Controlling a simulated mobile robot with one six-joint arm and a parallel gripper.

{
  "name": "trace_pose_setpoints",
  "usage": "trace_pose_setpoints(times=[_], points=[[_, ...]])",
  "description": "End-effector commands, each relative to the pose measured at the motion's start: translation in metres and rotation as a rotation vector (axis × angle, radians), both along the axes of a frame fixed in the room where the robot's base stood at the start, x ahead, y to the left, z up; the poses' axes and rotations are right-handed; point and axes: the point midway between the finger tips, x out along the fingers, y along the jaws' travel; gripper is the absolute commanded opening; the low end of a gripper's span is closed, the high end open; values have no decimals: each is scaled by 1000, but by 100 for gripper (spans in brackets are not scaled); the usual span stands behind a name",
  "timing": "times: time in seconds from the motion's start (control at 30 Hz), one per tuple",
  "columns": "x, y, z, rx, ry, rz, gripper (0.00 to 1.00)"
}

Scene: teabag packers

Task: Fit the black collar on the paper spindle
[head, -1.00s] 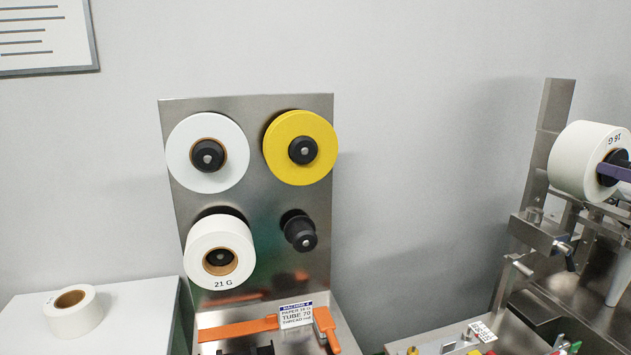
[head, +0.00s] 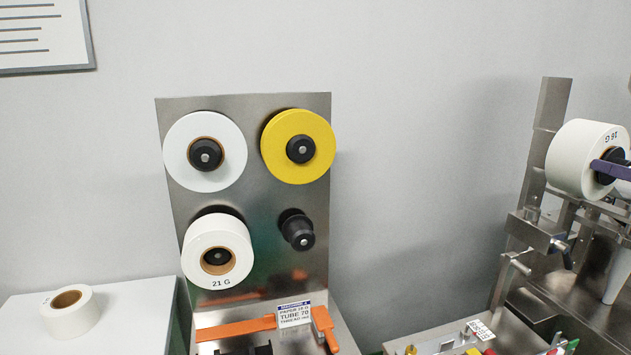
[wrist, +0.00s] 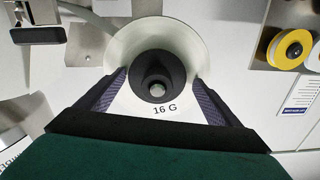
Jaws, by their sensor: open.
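The black collar (wrist: 157,92) sits in the core of a white paper roll marked 16 G (wrist: 122,45) in the wrist view. A pale spindle end (wrist: 157,88) shows at its centre. In the head view the roll (head: 580,155) is at the right edge, with the dark collar (head: 604,181) at its front face, partly covered by a purple finger. My gripper (wrist: 160,79) is open, its two textured fingers on either side of the collar, apart from it in the wrist view. How deep the collar sits is hard to tell.
A steel panel (head: 250,215) at centre carries white and yellow rolls, a 21 G roll (head: 215,268) and a bare black hub (head: 298,230). A loose roll (head: 72,318) lies on the left table. Metal machine parts (head: 535,235) stand below the 16 G roll.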

Motion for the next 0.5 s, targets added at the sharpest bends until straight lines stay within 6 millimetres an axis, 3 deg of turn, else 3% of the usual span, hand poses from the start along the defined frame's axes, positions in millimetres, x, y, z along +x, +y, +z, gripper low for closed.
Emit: trace_pose_setpoints(times=[0.5], points=[[-70, -22, -2, -2, -1, -6, 93]])
